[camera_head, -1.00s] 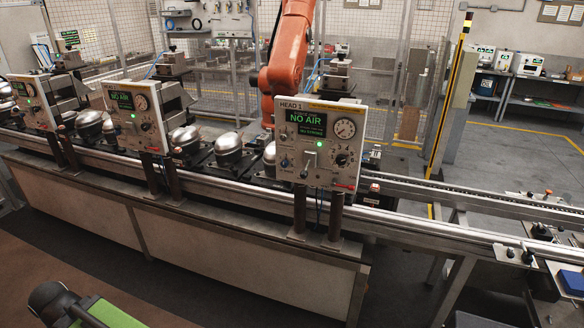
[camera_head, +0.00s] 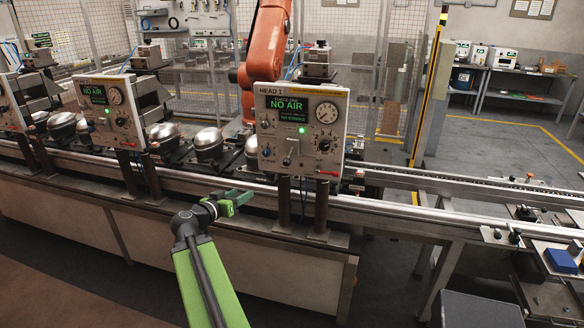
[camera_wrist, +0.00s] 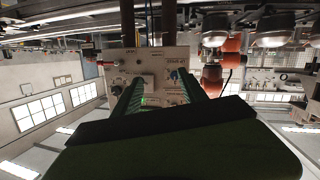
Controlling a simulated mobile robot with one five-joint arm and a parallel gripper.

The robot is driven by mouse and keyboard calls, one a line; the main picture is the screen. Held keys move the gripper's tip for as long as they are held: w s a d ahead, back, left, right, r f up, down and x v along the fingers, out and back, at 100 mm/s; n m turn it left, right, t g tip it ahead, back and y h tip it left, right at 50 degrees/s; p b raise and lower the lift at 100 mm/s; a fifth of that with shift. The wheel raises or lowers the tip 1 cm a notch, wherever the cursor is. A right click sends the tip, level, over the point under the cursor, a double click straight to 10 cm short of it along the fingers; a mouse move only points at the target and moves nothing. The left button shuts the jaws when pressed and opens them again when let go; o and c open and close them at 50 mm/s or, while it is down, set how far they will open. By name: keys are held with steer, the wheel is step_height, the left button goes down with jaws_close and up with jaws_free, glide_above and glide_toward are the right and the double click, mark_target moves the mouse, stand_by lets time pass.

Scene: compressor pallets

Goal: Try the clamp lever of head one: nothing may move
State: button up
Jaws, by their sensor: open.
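The HEAD 1 panel (camera_head: 300,125) stands on two dark posts, its screen reading NO AIR above a lit green lamp. A small upright lever (camera_head: 290,152) sits below the lamp. A red handle (camera_head: 328,173) shows at the lower right edge; I cannot read which one is marked as the clamp lever. My gripper (camera_head: 238,199) is open and empty, low and left of the panel, apart from it. In the upside-down wrist view, the panel (camera_wrist: 160,65) and a pale lever-like part (camera_wrist: 148,80) show between my green fingers (camera_wrist: 162,92). My own wrist hides much of that view.
Further panels (camera_head: 110,108) stand to the left along the conveyor. Rounded metal compressors (camera_head: 209,144) sit on pallets behind the front rail (camera_head: 400,212). An orange robot arm (camera_head: 268,45) stands behind HEAD 1. A blue block (camera_head: 562,260) lies at right.

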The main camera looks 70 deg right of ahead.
steer(key=m+g+h, duration=0.1)
steer(key=m+h, duration=0.1)
glide_toward(289, 157)
steer(key=s+d+f, duration=0.1)
steer(key=s+d, duration=0.1)
steer(key=d, duration=0.8)
steer(key=shift+d, duration=0.3)
steer(key=shift+s+f, duration=0.1)
steer(key=shift+c, duration=0.2)
jaws_close()
stand_by(0.4)
